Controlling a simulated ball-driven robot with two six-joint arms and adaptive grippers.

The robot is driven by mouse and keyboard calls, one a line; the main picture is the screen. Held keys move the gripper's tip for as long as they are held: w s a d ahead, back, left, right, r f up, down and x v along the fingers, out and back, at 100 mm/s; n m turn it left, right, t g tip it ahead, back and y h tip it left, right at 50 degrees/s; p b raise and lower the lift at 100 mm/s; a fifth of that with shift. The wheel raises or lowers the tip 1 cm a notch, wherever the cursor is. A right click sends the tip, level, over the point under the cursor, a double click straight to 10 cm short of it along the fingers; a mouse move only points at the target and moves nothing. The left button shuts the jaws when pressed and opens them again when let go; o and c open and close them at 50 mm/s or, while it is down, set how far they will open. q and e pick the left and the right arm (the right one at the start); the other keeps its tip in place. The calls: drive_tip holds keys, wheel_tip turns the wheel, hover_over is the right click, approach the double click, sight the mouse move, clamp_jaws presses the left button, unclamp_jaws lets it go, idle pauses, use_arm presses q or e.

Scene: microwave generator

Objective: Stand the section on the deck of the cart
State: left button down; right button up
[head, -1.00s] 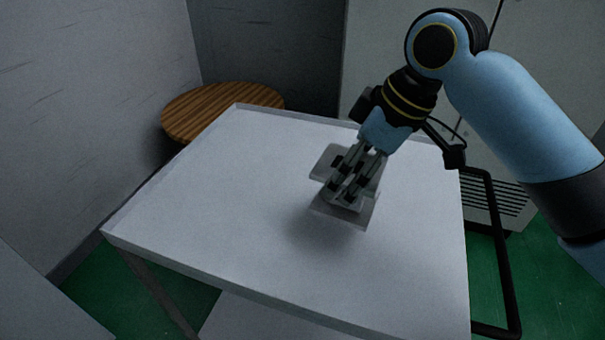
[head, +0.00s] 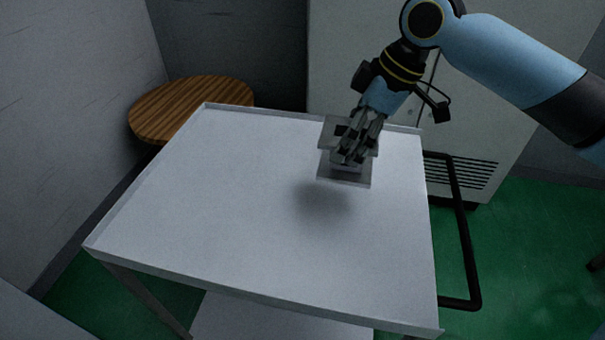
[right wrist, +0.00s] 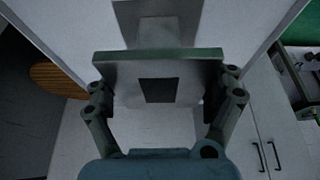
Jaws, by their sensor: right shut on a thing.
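The section (head: 345,176) is a short grey metal piece with a square flange at each end. My right gripper (head: 351,150) is shut on it and holds it nearly upright over the back right part of the white deck (head: 200,210) of the cart. A soft shadow lies on the deck below and in front of it, and the section looks clear of the surface. In the right wrist view, the near flange (right wrist: 120,72) with a dark square opening sits between the fingers, with the far flange beyond it. My left gripper is not in view.
The deck has a low raised rim and is otherwise empty. A black handle (head: 466,240) is on the cart's right side. A round wooden stool (head: 190,100) stands behind left, and a pale cabinet (head: 360,60) stands behind. Grey walls close in on the left.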

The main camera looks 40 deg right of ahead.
sight(330, 136)
drive_tip(key=shift+w+a+f, duration=0.7)
drive_tip(key=shift+a+f, duration=0.3)
drive_tip(key=shift+f, duration=0.4)
drive_tip(key=shift+w+a+f, duration=0.7)
drive_tip(key=shift+a+f, duration=0.35)
drive_tip(key=shift+f, duration=0.3)
drive_tip(key=shift+w+a+f, duration=0.7)
drive_tip(key=shift+a+f, duration=0.3)
drive_tip(key=shift+f, duration=0.4)
drive_tip(key=o, duration=1.5)
drive_tip(key=shift+f, duration=0.1)
drive_tip(key=shift+c, duration=0.2)
drive_tip(key=v, duration=1.2)
drive_tip(key=shift+p, duration=0.3)
